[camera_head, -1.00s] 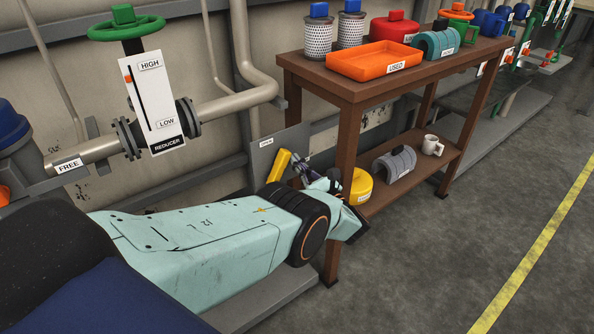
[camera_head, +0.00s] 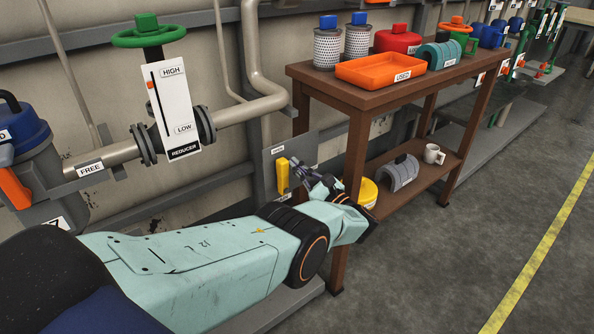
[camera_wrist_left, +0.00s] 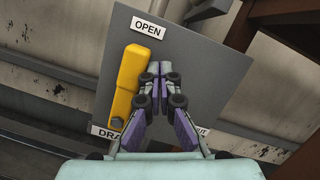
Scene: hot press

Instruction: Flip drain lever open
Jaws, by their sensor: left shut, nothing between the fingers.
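The drain lever (camera_head: 283,177) is a yellow handle on a grey panel (camera_head: 304,150) at the wall. In the head view it stands nearly upright. In the left wrist view the lever (camera_wrist_left: 127,85) points up, its pivot at the lower end, below and left of the OPEN label (camera_wrist_left: 148,28). A label at the panel's bottom is partly hidden by my gripper. My left gripper (camera_wrist_left: 158,70) is shut and empty, its tips just right of the lever's upper part. I cannot tell whether they touch. It also shows in the head view (camera_head: 297,163). My right gripper is out of view.
A brown wooden table (camera_head: 350,95) stands close right of the panel, its leg beside my left wrist. It bears an orange tray (camera_head: 380,72). A yellow object (camera_head: 368,193) sits on its lower shelf. The reducer pipe (camera_head: 232,112) runs above left. The floor right is clear.

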